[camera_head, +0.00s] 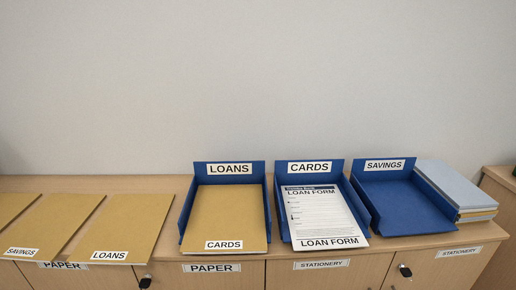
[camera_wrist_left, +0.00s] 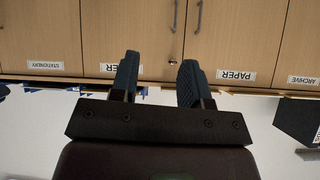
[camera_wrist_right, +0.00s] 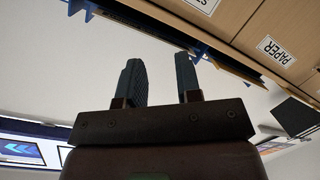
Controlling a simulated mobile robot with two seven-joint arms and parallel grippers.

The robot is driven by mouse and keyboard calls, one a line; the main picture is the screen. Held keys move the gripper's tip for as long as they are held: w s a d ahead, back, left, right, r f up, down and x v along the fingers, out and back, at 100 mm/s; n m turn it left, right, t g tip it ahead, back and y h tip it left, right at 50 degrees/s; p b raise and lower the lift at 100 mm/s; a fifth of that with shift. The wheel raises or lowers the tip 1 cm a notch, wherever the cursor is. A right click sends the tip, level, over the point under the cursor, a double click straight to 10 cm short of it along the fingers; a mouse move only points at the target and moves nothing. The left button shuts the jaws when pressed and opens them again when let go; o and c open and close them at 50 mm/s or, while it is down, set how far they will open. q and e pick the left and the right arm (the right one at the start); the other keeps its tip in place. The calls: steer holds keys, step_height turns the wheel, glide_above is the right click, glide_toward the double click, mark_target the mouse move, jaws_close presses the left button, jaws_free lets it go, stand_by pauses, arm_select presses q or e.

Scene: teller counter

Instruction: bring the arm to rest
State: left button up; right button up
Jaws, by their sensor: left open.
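My left gripper (camera_wrist_left: 157,82) shows in the left wrist view with its two fingers apart and nothing between them. It hangs in front of the cabinet doors, away from the counter's trays. My right gripper (camera_wrist_right: 162,84) shows in the right wrist view, also with its fingers apart and empty. Neither gripper shows in the head view.
On the counter stand blue trays: LOANS (camera_head: 229,181) holding a CARDS folder (camera_head: 226,215), CARDS (camera_head: 309,180) holding a loan form (camera_head: 318,215), and empty SAVINGS (camera_head: 405,200). Tan folders, including LOANS (camera_head: 125,225), lie left. A folder stack (camera_head: 458,187) sits right.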

arm_select(q)
step_height(320, 180, up, 7)
steer(key=p, duration=0.6)
steer(key=shift+s+t, duration=0.2)
steer(key=shift+t, duration=0.2)
arm_select(e)
steer(key=s+d+f+m+g, duration=0.1)
steer(key=s+d+m+g, duration=0.1)
steer(key=s, duration=0.9)
steer(key=s+d+f+m+g, duration=0.2)
steer(key=s+d+m, duration=0.1)
steer(key=s, duration=0.9)
steer(key=shift+s+d+f+m+g+h, duration=0.2)
steer(key=shift+s+d+m+g+h, duration=0.15)
steer(key=shift+m, duration=0.55)
